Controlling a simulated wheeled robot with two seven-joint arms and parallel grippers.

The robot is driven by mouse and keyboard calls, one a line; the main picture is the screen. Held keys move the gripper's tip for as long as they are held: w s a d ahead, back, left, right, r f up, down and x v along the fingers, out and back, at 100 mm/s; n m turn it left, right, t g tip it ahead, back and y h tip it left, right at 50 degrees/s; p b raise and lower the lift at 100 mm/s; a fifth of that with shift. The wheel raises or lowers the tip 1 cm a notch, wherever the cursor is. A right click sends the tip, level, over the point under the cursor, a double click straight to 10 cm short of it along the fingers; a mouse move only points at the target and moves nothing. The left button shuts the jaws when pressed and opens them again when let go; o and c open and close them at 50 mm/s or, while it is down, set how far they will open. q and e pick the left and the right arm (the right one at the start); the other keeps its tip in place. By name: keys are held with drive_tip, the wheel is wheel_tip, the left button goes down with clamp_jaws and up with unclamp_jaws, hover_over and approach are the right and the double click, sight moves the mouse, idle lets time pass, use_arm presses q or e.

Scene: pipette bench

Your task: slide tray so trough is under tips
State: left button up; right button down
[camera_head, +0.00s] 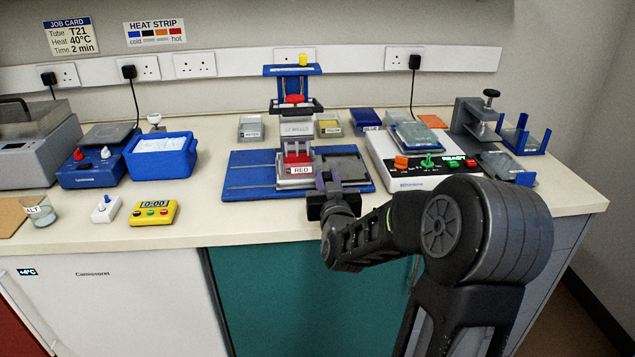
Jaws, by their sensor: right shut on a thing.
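A red trough (298,158) with a RED label sits on the sliding tray (343,167), toward its left end. The tray rests on a blue base (246,178) with pale rails. A blue and black pipetting stand (292,70) rises behind, with a red part at its middle. The tips are too small to make out, and I cannot tell how exactly the trough lines up under them. My right gripper (328,188) is at the tray's front edge, shut on what looks like its handle; the fingers hide the grip. My left gripper is out of view.
A white device (424,178) with coloured buttons stands close to the right of the base. A blue tub (160,157) and a yellow timer (154,212) are to the left. Labelled grey blocks stand behind.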

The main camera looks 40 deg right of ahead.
drive_tip(key=shift+s+d, duration=0.15)
drive_tip(key=shift+d, duration=0.05)
drive_tip(key=c, duration=1.3)
unclamp_jaws()
drive_tip(key=shift+s, duration=0.1)
drive_tip(key=v, duration=0.7)
drive_tip(key=shift+s+a, duration=0.25)
